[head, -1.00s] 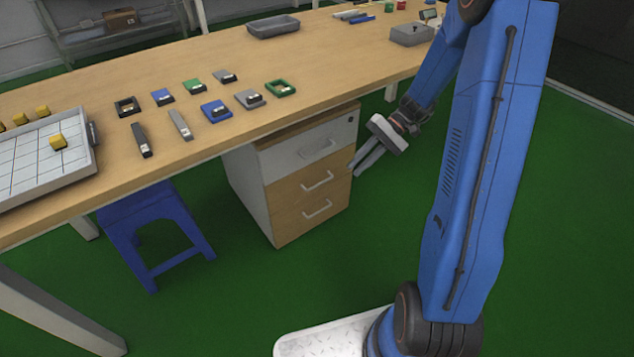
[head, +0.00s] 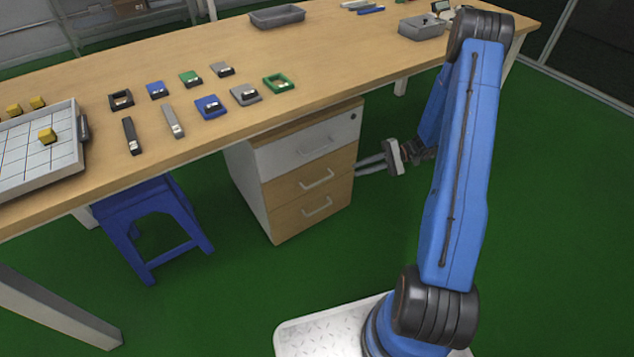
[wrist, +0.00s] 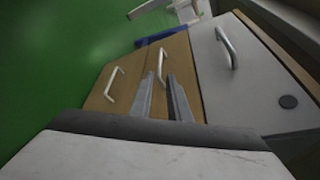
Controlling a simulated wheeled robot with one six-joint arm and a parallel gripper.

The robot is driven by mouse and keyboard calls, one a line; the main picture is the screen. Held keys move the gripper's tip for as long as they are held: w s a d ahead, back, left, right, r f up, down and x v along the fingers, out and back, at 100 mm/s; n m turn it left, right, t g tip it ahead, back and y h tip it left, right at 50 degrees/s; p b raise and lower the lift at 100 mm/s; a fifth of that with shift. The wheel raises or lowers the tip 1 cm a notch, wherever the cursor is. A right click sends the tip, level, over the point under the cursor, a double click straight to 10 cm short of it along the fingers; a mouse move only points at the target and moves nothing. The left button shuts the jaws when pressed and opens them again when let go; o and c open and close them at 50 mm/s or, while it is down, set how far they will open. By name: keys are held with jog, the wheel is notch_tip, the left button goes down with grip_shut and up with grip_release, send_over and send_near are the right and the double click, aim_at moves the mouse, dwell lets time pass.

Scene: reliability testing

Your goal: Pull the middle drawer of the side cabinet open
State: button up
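The side cabinet (head: 240,182) stands under the table with a white top drawer (head: 313,142) and two wood-fronted drawers below. The middle drawer (head: 288,192) looks closed, flush with the others, and has a pale bar handle (head: 318,180). My gripper (head: 357,169) is at the right of the cabinet in the head view, its fingers pointing left toward the drawer fronts. In the wrist view the fingers (wrist: 160,95) are apart and empty. The middle handle (wrist: 162,66) lies just beyond the fingertips, nearer the left finger. Contact cannot be told.
The bottom drawer handle (head: 318,208) and top drawer handle (wrist: 227,47) lie on either side of the middle one. The tabletop (head: 300,65) overhangs the cabinet. A blue stool (head: 155,220) stands to its left. Green floor (head: 330,260) in front is clear.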

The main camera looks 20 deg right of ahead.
aim_at(317, 183)
jog(key=x, duration=1.7)
jog(key=shift+a+f, duration=0.1)
grip_shut()
dwell(1.0)
